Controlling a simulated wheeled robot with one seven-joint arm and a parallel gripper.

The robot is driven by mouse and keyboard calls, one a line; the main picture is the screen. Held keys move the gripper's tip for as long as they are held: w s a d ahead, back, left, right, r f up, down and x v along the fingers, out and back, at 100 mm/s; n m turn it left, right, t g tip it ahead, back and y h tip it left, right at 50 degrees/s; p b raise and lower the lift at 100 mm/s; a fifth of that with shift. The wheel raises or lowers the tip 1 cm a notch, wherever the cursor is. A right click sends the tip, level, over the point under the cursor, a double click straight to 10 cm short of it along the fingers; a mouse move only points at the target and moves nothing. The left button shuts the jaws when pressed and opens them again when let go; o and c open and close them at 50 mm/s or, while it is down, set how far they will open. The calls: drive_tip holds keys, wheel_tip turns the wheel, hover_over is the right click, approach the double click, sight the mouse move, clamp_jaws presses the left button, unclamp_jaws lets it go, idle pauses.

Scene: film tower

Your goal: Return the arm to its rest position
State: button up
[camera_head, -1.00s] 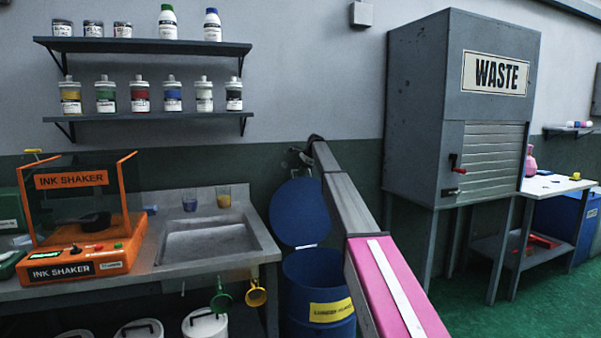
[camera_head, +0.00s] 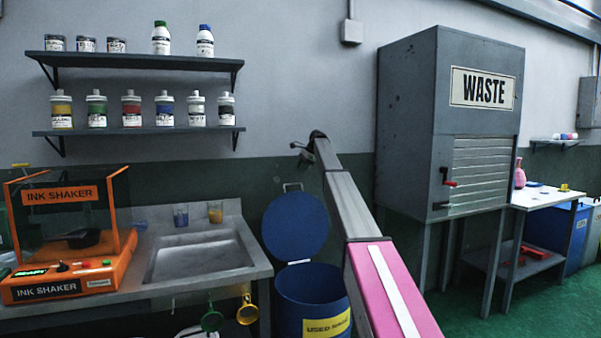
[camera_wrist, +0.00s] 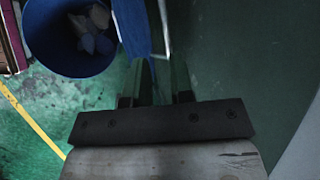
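My arm reaches up and away from the lower right of the head view, with a pink and white section near the camera. My gripper (camera_head: 303,152) is at its far end, small, before the wall above the blue drum's raised lid (camera_head: 295,226). The wrist view shows its two dark fingers (camera_wrist: 157,88) apart, with a gap between them. Nothing shows held. The open blue drum (camera_head: 312,285) stands below the arm. In the wrist view the drum (camera_wrist: 30,40) is at the upper left, with pale crumpled pieces (camera_wrist: 92,28) inside.
A grey WASTE cabinet (camera_head: 410,130) stands close right of the arm. A sink counter (camera_head: 140,285) with an orange ink shaker (camera_head: 100,275) is on the left. Shelves (camera_head: 140,131) of bottles hang above. A white table (camera_head: 545,199) is at the far right, over green floor (camera_head: 470,320).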

drive_tip(key=s+d+f+n+h, duration=0.1)
drive_tip(key=s+d+f+n, duration=0.15)
drive_tip(key=s+f, duration=1.5)
drive_tip(key=s+d+f+n+h, duration=0.2)
drive_tip(key=s+f+n, duration=0.2)
drive_tip(key=s+f, duration=1.35)
drive_tip(key=s+d+f+n, duration=0.1)
drive_tip(key=s+f+n, duration=0.1)
drive_tip(key=s+f, duration=0.4)
drive_tip(key=s+d+f+n+g+h, duration=0.1)
drive_tip(key=s+f, duration=0.5)
drive_tip(key=s, duration=1.1)
drive_tip(key=s+d+f+n+h, duration=0.1)
drive_tip(key=s+f+n, duration=0.3)
drive_tip(key=s, duration=0.8)
wheel_tip(320, 180, down, 2)
drive_tip(key=shift+d+f+g, duration=0.1)
drive_tip(key=shift+d+g, duration=0.3)
drive_tip(key=shift+a, duration=0.1)
